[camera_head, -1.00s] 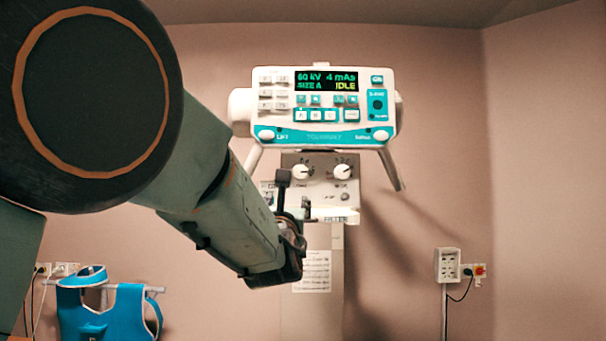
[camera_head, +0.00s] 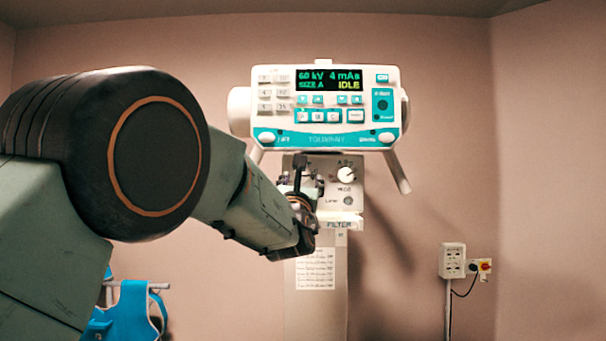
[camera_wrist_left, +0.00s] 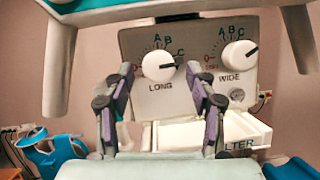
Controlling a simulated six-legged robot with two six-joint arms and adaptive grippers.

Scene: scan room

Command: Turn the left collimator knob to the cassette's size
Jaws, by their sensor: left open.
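The collimator panel shows two white knobs in the left wrist view. The left knob (camera_wrist_left: 158,66), marked LONG, has letters A, B, C around it; its dark mark points right, on the C side. The right knob (camera_wrist_left: 240,57), marked WIDE, also shows in the head view (camera_head: 346,175). My left gripper (camera_wrist_left: 160,72) is open, with one fingertip on each side of the left knob in the picture; contact cannot be told. In the head view my left gripper (camera_head: 303,178) hides the left knob. The console display (camera_head: 329,80) reads SIZE A and IDLE. No cassette shows.
The white filter tray (camera_wrist_left: 215,133) juts out below the knobs. The console's handles (camera_wrist_left: 58,70) hang on both sides.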

